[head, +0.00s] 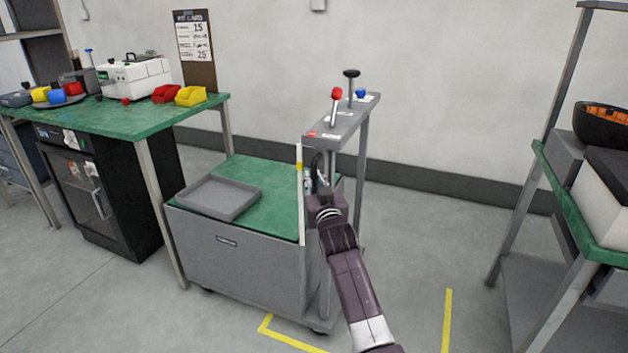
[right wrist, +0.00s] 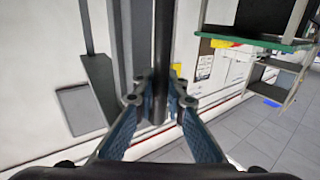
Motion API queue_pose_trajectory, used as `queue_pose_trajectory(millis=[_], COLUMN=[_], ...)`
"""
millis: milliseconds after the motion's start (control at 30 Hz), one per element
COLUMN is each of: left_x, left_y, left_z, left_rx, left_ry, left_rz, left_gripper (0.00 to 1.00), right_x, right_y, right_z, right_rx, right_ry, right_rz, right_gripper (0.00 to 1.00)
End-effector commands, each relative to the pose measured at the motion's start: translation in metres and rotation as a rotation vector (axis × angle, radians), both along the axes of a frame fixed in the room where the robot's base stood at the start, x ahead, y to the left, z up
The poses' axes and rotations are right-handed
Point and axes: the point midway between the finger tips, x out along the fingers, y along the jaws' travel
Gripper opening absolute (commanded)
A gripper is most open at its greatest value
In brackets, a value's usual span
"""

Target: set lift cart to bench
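The lift cart is a grey box-shaped cart (head: 235,262) with a green top (head: 272,205), standing beside the green-topped bench (head: 140,122). The cart top sits lower than the bench top. My right gripper (head: 313,182) is at these posts, below the panel. In the right wrist view its fingers (right wrist: 161,100) lie on both sides of a dark upright bar (right wrist: 162,45); firm contact is unclear. My left gripper is out of view.
A grey tray (head: 217,197) lies on the cart top. The bench holds a white machine (head: 135,77) and red and yellow bins (head: 190,96). Yellow floor marks (head: 446,320) lie right of the cart. Another green-edged rack (head: 570,195) stands at right, with open floor between.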

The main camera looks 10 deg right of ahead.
Motion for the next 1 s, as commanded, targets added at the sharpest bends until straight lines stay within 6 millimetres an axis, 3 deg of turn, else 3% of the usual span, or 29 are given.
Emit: queue_pose_trajectory(millis=[33, 200, 467, 667, 1000], left_x=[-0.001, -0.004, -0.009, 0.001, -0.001], left_y=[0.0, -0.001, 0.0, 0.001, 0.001], left_z=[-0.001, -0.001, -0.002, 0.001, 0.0], left_rx=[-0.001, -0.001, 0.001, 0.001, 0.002], left_ry=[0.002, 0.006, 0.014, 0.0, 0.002], left_rz=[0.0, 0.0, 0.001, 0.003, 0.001], left_gripper=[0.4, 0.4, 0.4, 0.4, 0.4], right_x=[-0.002, -0.002, -0.001, -0.005, -0.044], right_y=[0.009, 0.007, 0.004, 0.003, 0.003], right_z=[-0.009, -0.007, -0.003, -0.003, -0.004], right_rx=[0.004, 0.003, 0.001, 0.0, 0.0], right_ry=[0.015, 0.012, 0.005, 0.004, 0.004], right_rz=[0.012, 0.009, 0.005, 0.004, 0.004], right_gripper=[0.14, 0.29, 0.29, 0.29, 0.29])
